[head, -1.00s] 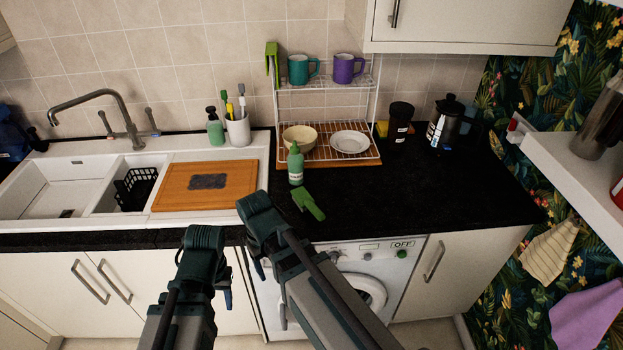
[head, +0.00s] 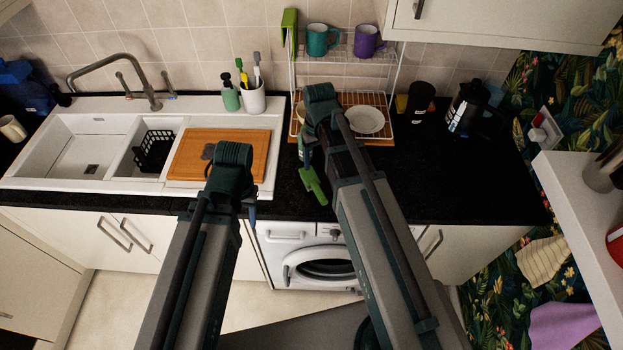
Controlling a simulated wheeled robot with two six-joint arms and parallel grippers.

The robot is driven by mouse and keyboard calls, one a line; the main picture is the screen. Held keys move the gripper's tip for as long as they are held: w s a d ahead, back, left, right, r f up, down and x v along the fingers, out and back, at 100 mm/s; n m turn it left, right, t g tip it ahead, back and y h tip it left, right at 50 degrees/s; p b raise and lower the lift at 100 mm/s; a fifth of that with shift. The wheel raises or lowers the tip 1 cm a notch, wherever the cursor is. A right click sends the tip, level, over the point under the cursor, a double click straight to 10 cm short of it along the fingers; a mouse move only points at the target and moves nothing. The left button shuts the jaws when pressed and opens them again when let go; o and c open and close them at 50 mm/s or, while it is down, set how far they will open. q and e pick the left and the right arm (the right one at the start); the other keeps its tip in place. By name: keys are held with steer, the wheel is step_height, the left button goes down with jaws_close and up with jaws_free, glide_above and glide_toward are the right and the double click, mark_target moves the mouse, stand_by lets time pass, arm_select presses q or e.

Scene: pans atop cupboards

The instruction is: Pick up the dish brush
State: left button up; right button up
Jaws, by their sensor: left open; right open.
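Long-handled brushes, one green-topped and one yellow (head: 257,73), stand upright in a white cup (head: 253,98) behind the wooden board. A bright green object (head: 313,186) lies on the black counter, just below my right gripper in the picture. I cannot tell which of these is the dish brush. My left gripper (head: 250,205) is open near the counter's front edge, by the board's right corner. Its fingers are mostly hidden by its wrist.
A sink (head: 80,150) with a black basket (head: 154,150) and a wooden board (head: 185,160) is at left. A green soap bottle (head: 230,97) stands beside the cup. The wire rack (head: 345,75) holds mugs and a plate (head: 363,120). A kettle (head: 468,108) stands right. The right counter front is clear.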

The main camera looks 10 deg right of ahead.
steer(key=b, duration=0.7)
glide_above(316, 185)
step_height(316, 185, down, 8)
steer(key=shift+s+d, duration=0.1)
step_height(316, 185, down, 5)
steer(key=b, duration=0.5)
steer(key=shift+f+b, duration=0.15)
steer(key=shift+b, duration=0.15)
jaws_close()
